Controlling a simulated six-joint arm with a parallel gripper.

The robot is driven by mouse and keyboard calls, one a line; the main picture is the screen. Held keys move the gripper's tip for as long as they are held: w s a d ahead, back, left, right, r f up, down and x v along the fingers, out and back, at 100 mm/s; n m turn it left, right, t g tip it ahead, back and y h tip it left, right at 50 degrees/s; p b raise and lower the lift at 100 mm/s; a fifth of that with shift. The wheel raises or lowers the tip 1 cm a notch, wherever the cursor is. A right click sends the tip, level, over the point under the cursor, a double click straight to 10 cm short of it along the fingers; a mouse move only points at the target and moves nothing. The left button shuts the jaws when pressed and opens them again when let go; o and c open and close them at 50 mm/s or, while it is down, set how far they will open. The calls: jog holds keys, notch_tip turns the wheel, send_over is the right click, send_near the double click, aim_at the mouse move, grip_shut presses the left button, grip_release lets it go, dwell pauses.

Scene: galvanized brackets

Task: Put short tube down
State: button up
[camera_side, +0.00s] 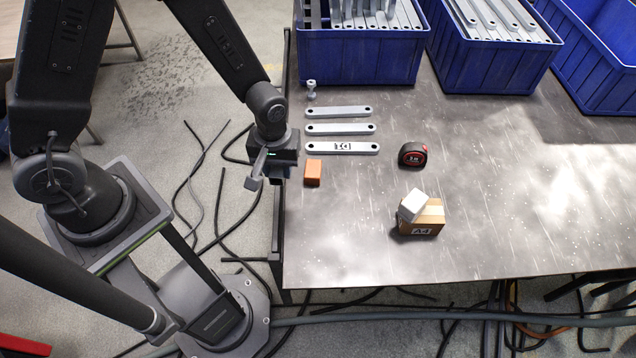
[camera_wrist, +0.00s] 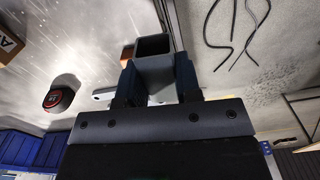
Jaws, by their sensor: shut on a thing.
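The short tube (camera_wrist: 155,68), a dark grey square hollow piece, is between the fingers of my gripper (camera_wrist: 158,82) in the wrist view. The fingers are shut on its sides, and its open end shows. In the side view my gripper (camera_side: 279,172) is at the left edge of the table, left of an orange block (camera_side: 313,172). I cannot make out the tube clearly there. The orange block also shows partly behind the tube in the wrist view (camera_wrist: 127,53). I cannot tell the tube's height above the surface.
Several grey flat brackets (camera_side: 338,111) lie in a row on the table (camera_side: 500,190), with a small metal part (camera_side: 311,90) behind. A tape measure (camera_side: 412,154) and a cardboard box (camera_side: 421,219) with a white block (camera_side: 412,204) on it stand farther right. Blue bins (camera_side: 360,60) line the back.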

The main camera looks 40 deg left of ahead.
jog(key=w+m, duration=0.3)
jog(key=w, duration=1.1)
send_over(362, 189)
notch_tip(362, 189, down, 7)
jog(key=shift+r, duration=0.1)
jog(key=shift+f, duration=1.95)
jog(key=shift+f, duration=0.1)
jog(key=o, duration=0.9)
jog(key=shift+o, duration=0.2)
